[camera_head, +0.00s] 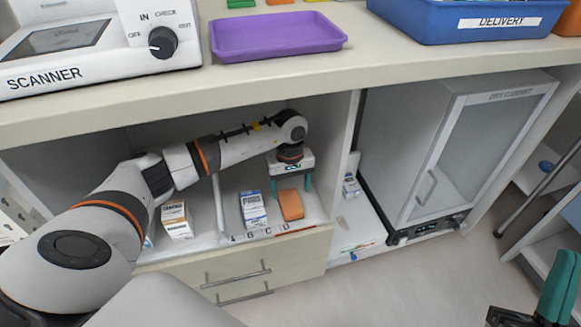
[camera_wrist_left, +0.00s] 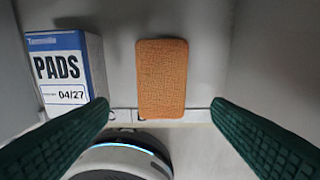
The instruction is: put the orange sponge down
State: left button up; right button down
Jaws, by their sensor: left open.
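The orange sponge (camera_head: 291,205) rests on the shelf of the open compartment under the counter, near its front edge. My left gripper (camera_head: 291,186) is above and behind it, with its two green fingers open. In the left wrist view the sponge (camera_wrist_left: 162,78) shows whole, between and beyond the fingertips (camera_wrist_left: 160,106), with a gap on each side and neither finger touching it. Part of my right gripper (camera_head: 540,300) shows at the lower right corner of the head view; its opening is unclear.
A blue-and-white PADS box (camera_head: 252,209) stands just left of the sponge, and another box (camera_head: 177,220) further left. Shelf letters (camera_head: 255,233) run along the front edge. A grey cabinet (camera_head: 435,150) stands at right. A purple tray (camera_head: 275,38) is on the counter above.

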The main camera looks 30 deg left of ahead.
aim_at(290, 202)
pick_arm(q)
notch_tip(290, 202, up, 5)
jog(key=shift+w+a+r+p, duration=0.1)
jog(key=shift+p, duration=0.5)
pick_arm(e)
jog(key=w+f+g, duration=0.1)
jog(key=f+g, duration=0.1)
jog(key=w+f+g+h, duration=0.1)
jog(key=w+f+g, duration=0.1)
jog(key=shift+w+f+h, duration=0.2)
jog(key=shift+f+h, duration=0.1)
jog(key=shift+f, duration=0.1)
